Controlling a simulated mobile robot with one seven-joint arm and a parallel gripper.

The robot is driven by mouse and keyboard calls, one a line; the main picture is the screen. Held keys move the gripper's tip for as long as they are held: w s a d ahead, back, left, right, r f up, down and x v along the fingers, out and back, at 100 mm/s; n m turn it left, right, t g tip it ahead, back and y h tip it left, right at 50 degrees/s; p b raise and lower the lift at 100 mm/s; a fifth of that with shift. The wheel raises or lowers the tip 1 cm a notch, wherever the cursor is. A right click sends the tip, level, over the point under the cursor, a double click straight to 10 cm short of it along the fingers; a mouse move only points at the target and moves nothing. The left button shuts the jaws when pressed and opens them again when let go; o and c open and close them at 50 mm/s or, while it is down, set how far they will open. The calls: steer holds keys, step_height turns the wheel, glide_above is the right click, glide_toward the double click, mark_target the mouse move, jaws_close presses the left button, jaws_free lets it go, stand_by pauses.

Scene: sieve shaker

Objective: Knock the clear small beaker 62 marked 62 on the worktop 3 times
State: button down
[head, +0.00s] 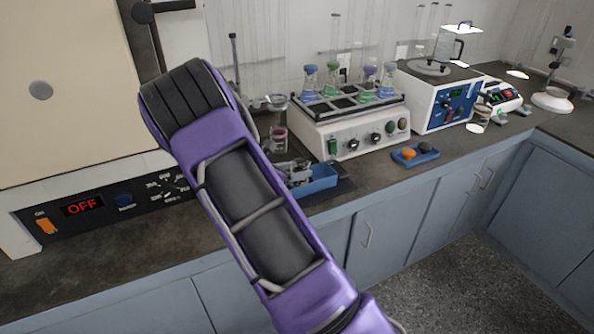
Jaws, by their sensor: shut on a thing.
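A small clear glass vessel (279,138) with a pinkish tint shows just right of my purple arm, left of the shaker. It looks like a small beaker, but no mark 62 can be read, and I cannot tell whether it touches the worktop (85,232). My raised arm crosses the middle of the view and covers part of the worktop behind it. I cannot make out my gripper; it seems hidden behind the arm, so its hold is not shown.
A shaker (345,132) holds several stoppered flasks. A blue tray (318,181) with grey metal items sits before it; a smaller blue tray (415,155) lies to the right. A white-blue device (437,98) stands farther right. An oven panel reading OFF (82,207) is left.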

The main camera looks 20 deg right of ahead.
steer(key=shift+r, duration=0.6)
step_height(320, 180, down, 4)
steer(key=b, duration=0.3)
steer(key=shift+f, duration=0.1)
steer(key=shift+s+f, duration=0.1)
step_height(320, 180, up, 4)
steer(key=p, duration=0.2)
steer(key=shift+p, duration=0.3)
